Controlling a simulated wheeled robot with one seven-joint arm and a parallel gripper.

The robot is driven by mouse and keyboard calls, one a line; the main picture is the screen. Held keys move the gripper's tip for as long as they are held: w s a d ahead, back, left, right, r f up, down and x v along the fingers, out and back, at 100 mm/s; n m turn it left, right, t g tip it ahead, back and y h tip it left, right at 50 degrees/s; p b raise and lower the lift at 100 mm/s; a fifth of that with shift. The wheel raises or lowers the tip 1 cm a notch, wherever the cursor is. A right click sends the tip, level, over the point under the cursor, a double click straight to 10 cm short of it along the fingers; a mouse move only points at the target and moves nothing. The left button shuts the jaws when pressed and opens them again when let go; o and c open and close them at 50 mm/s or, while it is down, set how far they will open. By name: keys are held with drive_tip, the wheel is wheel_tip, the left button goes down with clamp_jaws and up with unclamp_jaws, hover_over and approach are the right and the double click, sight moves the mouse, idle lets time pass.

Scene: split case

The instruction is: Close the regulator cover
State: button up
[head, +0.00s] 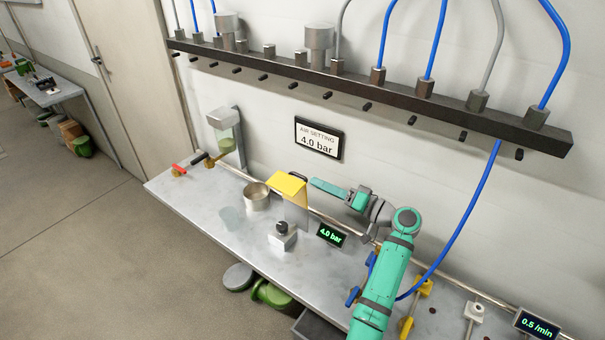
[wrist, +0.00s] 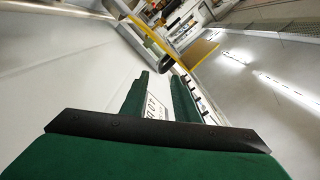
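The regulator's yellow cover (head: 289,187) stands raised behind the black knob (head: 282,227) on its grey block (head: 282,241), so the knob is uncovered. A small display (head: 331,234) reading 4.0 bar stands right of the knob. My gripper (head: 314,184) is just right of the cover, near its top; whether they touch I cannot tell. In the wrist view, my gripper's two green fingers (wrist: 160,76) are apart with nothing held between them. A yellow panel, seemingly the cover (wrist: 195,53), shows beyond them.
A metal cup (head: 256,197) stands left of the cover. A wall sign (head: 319,138) reads 4.0 bar. A dark manifold bar (head: 390,92) with hoses runs above. A blue hose (head: 462,225) hangs right of my arm. The bench front-left (head: 205,200) is clear.

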sight(306, 179)
drive_tip(key=x, duration=0.7)
drive_tip(key=shift+w+a, duration=0.1)
drive_tip(key=shift+a, duration=0.3)
